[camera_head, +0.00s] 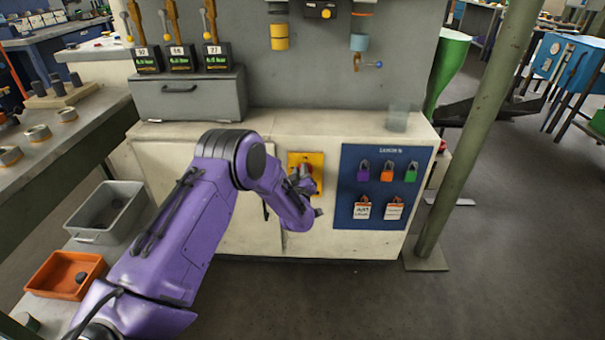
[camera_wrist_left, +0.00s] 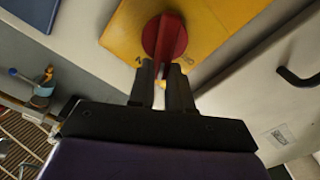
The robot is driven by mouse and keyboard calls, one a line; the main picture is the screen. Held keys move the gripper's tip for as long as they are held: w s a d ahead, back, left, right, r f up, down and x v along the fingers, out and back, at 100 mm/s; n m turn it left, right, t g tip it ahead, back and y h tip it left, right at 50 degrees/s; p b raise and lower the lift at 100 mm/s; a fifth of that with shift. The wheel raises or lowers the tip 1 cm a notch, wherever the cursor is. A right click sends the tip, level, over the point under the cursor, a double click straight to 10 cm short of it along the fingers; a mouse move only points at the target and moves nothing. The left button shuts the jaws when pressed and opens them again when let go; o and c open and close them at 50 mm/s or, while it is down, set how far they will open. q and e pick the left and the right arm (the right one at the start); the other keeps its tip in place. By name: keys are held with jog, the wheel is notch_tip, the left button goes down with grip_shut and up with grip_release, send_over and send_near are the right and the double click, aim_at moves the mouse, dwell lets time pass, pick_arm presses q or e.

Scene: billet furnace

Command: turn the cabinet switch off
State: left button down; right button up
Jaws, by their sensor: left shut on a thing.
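The cabinet switch is a red rotary knob (camera_wrist_left: 164,38) on a yellow plate (camera_wrist_left: 205,25), seen close in the left wrist view. In the head view the yellow plate (camera_head: 317,160) is on the front of the white cabinet (camera_head: 265,225), partly hidden by my left arm. My left gripper (camera_wrist_left: 163,78) is shut on the knob's raised red grip, one dark finger on each side. In the head view the left gripper (camera_head: 306,180) is at the plate. Black marks show on the plate beside the fingers, partly covered. My right gripper is not in view.
A blue lockout board (camera_head: 345,212) with padlocks and tags is just right of the switch. A green post (camera_head: 470,140) stands further right. A grey bin (camera_head: 108,212) and an orange bin (camera_head: 52,277) are at left. Clear floor (camera_head: 500,270) lies at right.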

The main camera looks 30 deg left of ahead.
pick_arm(q)
jog(key=shift+s+a+f+n+b, duration=0.2)
jog(key=shift+f+n+b, duration=0.45)
jog(key=shift+n, duration=1.3)
jog(key=shift+s+a+f+n+b, duration=0.2)
jog(key=shift+n+b, duration=0.75)
jog(key=shift+n, duration=1.05)
jog(key=shift+a+f+n+b, duration=0.15)
jog(key=shift+f+n+b, duration=0.5)
jog(key=shift+n, duration=1.3)
jog(key=shift+r, duration=0.15)
jog(key=c, duration=1)
grip_release()
jog(key=shift+c, duration=0.2)
jog(key=shift+r, duration=0.1)
jog(key=p+v, duration=0.1)
jog(key=v, duration=0.9)
jog(key=shift+s, duration=0.25)
jog(key=shift+d, duration=0.1)
